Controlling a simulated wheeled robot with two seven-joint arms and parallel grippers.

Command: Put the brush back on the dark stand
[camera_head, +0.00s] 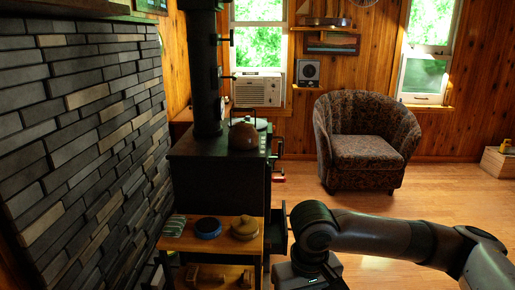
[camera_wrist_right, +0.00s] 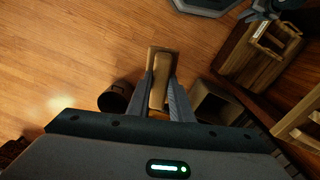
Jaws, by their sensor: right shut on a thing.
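My right gripper (camera_wrist_right: 164,82) is shut on a tan and brown block-like piece, which I take to be the brush (camera_wrist_right: 160,62); its wider end sticks out past the fingertips, above the wood floor. In the head view my right arm reaches in from the right, and its gripper end is cut off at the bottom edge, so the brush is hidden there. I cannot surely identify the dark stand. A dark round object (camera_wrist_right: 115,97) stands left of the fingers in the wrist view. My left gripper is not in view.
An open box (camera_wrist_right: 215,103) stands right of the fingers. An armchair (camera_head: 367,145) is farther back.

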